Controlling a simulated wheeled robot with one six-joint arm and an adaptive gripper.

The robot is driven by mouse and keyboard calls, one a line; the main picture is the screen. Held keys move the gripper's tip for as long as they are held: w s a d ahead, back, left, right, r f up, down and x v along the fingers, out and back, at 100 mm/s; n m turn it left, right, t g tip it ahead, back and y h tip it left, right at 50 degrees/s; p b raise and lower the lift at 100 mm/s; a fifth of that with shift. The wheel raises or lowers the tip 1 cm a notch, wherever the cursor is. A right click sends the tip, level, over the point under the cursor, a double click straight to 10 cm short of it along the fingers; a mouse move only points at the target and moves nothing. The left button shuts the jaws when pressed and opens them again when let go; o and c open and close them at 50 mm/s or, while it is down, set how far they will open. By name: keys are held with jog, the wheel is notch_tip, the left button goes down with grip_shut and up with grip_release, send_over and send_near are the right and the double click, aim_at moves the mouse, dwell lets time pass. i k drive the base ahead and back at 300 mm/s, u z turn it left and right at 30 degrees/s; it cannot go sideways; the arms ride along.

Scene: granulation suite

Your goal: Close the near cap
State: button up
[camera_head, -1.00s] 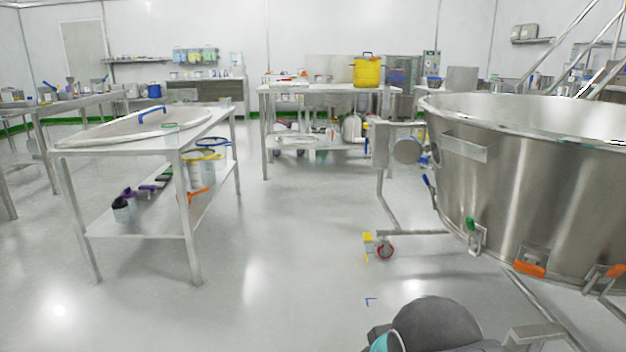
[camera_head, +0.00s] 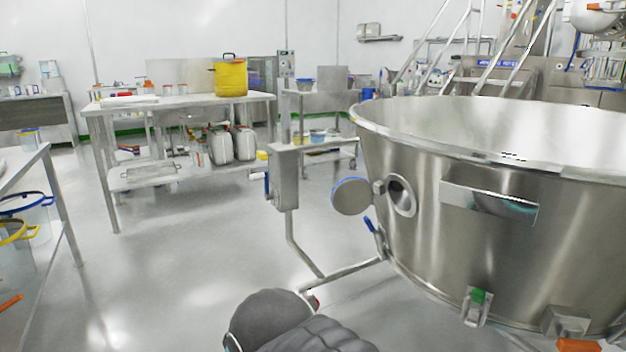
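The near cap (camera_head: 351,196) is a round grey disc with a blue rim, on a hinge at the left side of the large steel vessel (camera_head: 470,240). It stands swung out to the left, apart from the round port (camera_head: 401,196), whose dark opening shows. Part of my own arm, dark grey and rounded, shows at the bottom centre. My gripper's fingers are not in view.
A steel post with a box (camera_head: 284,178) stands just left of the cap, with a frame bar running to the vessel. A table with a yellow pot (camera_head: 230,77) is behind. Another table edge (camera_head: 40,157) is at the left. Open floor lies between.

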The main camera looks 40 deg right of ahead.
aim_at(351, 196)
jog(key=i, duration=2.5)
jog(key=z, duration=3.8)
